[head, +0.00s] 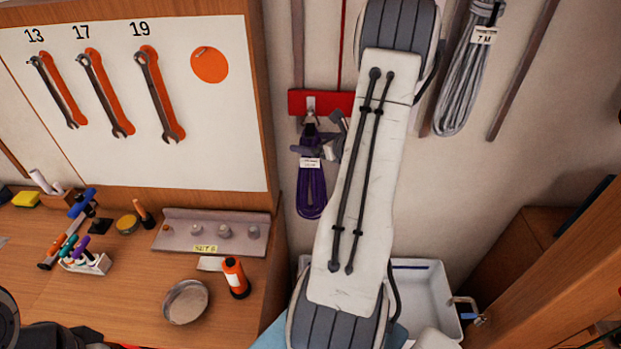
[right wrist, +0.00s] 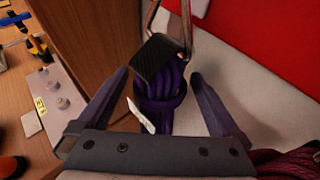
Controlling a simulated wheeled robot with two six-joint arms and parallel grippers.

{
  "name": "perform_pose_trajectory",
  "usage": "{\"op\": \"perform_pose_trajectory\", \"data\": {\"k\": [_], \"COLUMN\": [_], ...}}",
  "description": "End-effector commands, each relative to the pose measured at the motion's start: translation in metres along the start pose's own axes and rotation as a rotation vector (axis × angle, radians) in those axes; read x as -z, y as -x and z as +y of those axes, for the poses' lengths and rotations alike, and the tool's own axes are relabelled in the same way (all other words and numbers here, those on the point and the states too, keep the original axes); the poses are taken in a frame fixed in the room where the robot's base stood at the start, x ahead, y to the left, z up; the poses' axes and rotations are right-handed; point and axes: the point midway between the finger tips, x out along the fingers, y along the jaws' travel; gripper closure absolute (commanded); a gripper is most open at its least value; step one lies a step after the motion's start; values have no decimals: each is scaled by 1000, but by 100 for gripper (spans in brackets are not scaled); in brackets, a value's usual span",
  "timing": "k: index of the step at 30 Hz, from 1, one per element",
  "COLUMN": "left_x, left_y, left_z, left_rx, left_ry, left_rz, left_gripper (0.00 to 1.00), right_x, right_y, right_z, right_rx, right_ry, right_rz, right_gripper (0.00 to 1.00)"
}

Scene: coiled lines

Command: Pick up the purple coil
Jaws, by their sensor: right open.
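The purple coil (head: 312,192) hangs on the wall from a metal hook under a red plate, with a white label on it. In the right wrist view the purple coil (right wrist: 160,95) shows close up, with a black band at its top and the label turned edge-on. My right gripper (head: 322,143) is at the upper part of the coil. Its fingers are open, one on each side of the coil (right wrist: 160,76), with visible gaps. My left gripper cannot be made out.
The red plate (head: 320,102) and metal hook (head: 311,108) are just above the coil. A wooden cabinet side (right wrist: 85,60) stands close on the left. A grey coil (head: 468,75) hangs further right. Below right is a white sink (head: 415,282). A dark red coil (right wrist: 290,163) shows at lower right.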

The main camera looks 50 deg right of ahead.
Motion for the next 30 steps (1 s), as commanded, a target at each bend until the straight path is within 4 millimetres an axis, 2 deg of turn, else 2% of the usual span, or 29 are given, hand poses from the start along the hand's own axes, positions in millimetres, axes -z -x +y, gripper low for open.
{"op": "perform_pose_trajectory", "data": {"k": [2,5,6,10,22,30], "left_x": [0,0,0,0,0,0], "left_y": [0,0,0,0,-1,-8], "left_z": [0,0,0,0,0,0], "left_rx": [0,0,0,0,0,0], "left_ry": [0,0,0,0,0,1], "left_rz": [0,0,0,0,0,0], "left_gripper": [50,50,50,50,50,50], "right_x": [0,0,0,0,-3,-12], "right_y": [0,0,0,1,1,5], "right_z": [0,0,0,0,-1,-1], "right_rx": [0,0,0,1,2,1], "right_ry": [0,0,0,0,1,3], "right_rz": [0,0,0,-1,-5,-6], "right_gripper": [0,34,50,99,100,100]}}
